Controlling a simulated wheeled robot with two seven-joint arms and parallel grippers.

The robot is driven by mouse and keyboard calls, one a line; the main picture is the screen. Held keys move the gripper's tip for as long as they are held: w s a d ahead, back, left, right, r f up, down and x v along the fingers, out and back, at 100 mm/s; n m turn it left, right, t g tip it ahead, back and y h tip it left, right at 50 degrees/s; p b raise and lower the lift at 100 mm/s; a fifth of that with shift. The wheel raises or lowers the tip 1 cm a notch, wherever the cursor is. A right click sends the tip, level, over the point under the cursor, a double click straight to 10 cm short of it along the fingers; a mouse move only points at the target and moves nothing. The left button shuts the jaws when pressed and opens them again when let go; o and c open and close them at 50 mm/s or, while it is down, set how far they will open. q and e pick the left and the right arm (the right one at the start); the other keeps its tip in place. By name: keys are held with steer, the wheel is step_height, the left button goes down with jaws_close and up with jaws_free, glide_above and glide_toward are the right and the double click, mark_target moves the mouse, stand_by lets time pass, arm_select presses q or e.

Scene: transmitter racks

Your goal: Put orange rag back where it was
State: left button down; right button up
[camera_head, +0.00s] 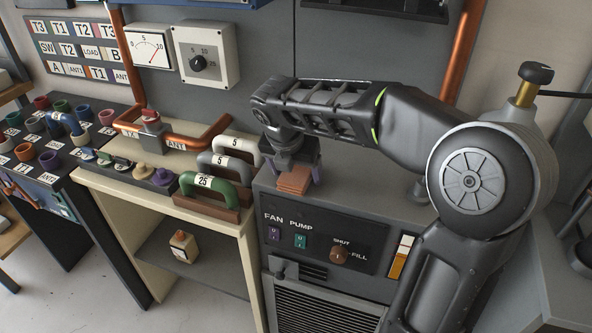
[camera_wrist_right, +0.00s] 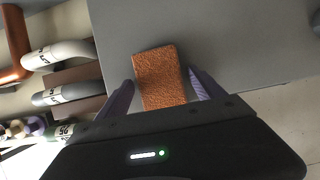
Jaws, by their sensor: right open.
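The orange rag (camera_head: 294,181) lies folded on the grey top of the cabinet with the FAN and PUMP panel. In the right wrist view the rag (camera_wrist_right: 160,76) is a flat rough orange rectangle. My right gripper (camera_head: 297,172) points down over the rag, with its purple fingers spread. In the wrist view the open fingers of the right gripper (camera_wrist_right: 163,88) stand on either side of the rag's near end, with a gap visible on each side. I cannot tell how high the fingertips are above the cabinet top. My left gripper is not in view.
U-shaped handles (camera_head: 214,188) marked 5 and 25 stand on the cream bench just left of the cabinet. A copper pipe (camera_head: 180,138) runs behind them. The grey cabinet top (camera_head: 345,190) is clear right of the rag. A rack of coloured cups (camera_head: 50,160) stands far left.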

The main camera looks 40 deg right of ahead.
steer(key=v, duration=1.2)
steer(key=shift+r+p, duration=0.25)
steer(key=shift+p, duration=0.05)
steer(key=shift+d, duration=0.1)
